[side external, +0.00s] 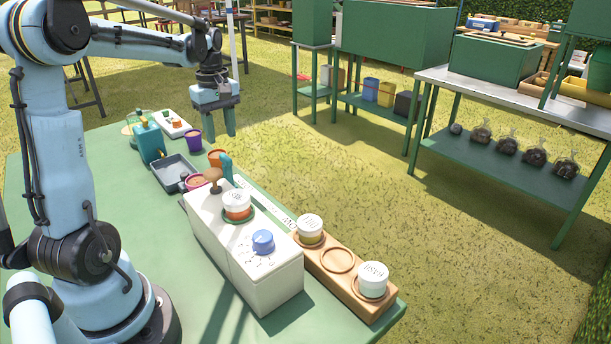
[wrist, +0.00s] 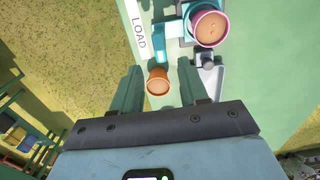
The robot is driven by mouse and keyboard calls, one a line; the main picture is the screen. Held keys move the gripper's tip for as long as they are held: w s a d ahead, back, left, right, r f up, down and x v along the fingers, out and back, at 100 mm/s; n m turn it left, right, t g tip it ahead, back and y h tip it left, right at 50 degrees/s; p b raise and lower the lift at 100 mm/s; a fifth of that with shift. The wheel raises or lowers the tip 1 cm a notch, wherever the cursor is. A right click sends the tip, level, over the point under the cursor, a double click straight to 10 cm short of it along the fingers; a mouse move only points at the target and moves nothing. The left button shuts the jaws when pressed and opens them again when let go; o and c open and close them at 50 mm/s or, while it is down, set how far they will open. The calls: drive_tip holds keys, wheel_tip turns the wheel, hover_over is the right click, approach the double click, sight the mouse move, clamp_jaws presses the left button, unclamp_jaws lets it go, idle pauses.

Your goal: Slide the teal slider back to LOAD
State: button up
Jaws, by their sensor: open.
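The teal slider (side external: 226,168) stands at the far end of a pale labelled strip (side external: 262,204) behind the white machine box (side external: 245,250). In the wrist view a teal handle (wrist: 162,46), which looks like the slider, is beside the word LOAD (wrist: 139,32). My gripper (side external: 219,127) is open and empty, above the far part of the table and apart from the slider. In the wrist view its two fingers (wrist: 158,88) point toward the table, with an orange pot (wrist: 158,73) seen between them.
A pink pot (wrist: 209,27) is close to the slider. The box carries a blue knob (side external: 263,241) and a white-lidded jar (side external: 236,203). A wooden rack (side external: 340,284) with two jars lies alongside. A grey tray (side external: 171,168), teal dispenser (side external: 150,141) and purple pot (side external: 193,141) stand farther back.

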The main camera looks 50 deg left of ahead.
sight(225, 156)
wheel_tip(225, 156, up, 6)
drive_tip(key=shift+r, duration=0.15)
idle(0.5)
wheel_tip(225, 156, down, 12)
drive_tip(key=shift+f, duration=0.1)
idle(0.6)
wheel_tip(225, 156, up, 12)
drive_tip(key=f, duration=1.2)
drive_tip(key=shift+d+f, duration=0.1)
drive_tip(key=shift+d, duration=0.15)
drive_tip(key=d, duration=2)
wheel_tip(225, 156, up, 9)
drive_tip(key=shift+f, duration=0.2)
drive_tip(key=shift+f, duration=0.2)
